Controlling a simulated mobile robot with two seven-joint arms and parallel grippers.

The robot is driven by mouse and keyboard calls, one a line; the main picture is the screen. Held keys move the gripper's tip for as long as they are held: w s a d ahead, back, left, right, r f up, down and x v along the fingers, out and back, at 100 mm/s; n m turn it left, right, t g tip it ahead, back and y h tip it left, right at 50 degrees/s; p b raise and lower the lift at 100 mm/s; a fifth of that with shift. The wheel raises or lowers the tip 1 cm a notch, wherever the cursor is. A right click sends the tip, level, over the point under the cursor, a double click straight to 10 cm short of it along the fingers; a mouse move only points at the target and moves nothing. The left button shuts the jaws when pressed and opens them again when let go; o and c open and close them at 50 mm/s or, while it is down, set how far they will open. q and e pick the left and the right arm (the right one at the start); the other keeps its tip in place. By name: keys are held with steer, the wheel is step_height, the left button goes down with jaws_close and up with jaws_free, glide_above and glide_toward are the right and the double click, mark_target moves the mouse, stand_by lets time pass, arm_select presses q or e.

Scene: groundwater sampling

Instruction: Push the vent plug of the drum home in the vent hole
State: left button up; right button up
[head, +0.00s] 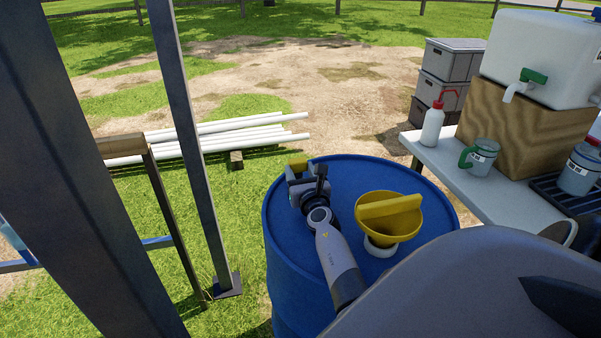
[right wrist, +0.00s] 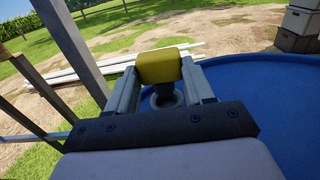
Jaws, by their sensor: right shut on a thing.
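The blue drum (head: 290,270) stands upright on the grass, and its blue top also fills the right of the right wrist view (right wrist: 270,100). My right gripper (head: 298,172) is over the left far part of the drum top. It is shut on the yellow vent plug (head: 298,163), which shows between the fingertips in the right wrist view (right wrist: 163,66). A dark round fitting (right wrist: 165,96) shows just below the plug between the fingers; I cannot tell how deep the plug sits in it. My left gripper is not in view.
A yellow funnel (head: 390,218) stands on the drum top right of my right arm. A white table (head: 480,190) with a bottle, mugs and a water container is at the right. Dark posts (head: 190,140) stand at the left. White pipes (head: 215,138) lie behind.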

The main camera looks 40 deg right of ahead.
steer(key=shift+p, duration=0.45)
stand_by(1.1)
steer(key=shift+f+b, duration=1.3)
steer(key=shift+f, duration=0.25)
steer(key=shift+r, duration=0.15)
steer(key=shift+r+p, duration=0.95)
steer(key=shift+p, duration=0.25)
stand_by(1.0)
steer(key=shift+f+b, duration=0.8)
steer(key=shift+f, duration=0.25)
steer(key=o, duration=1.1)
steer(key=shift+s+a, duration=0.1)
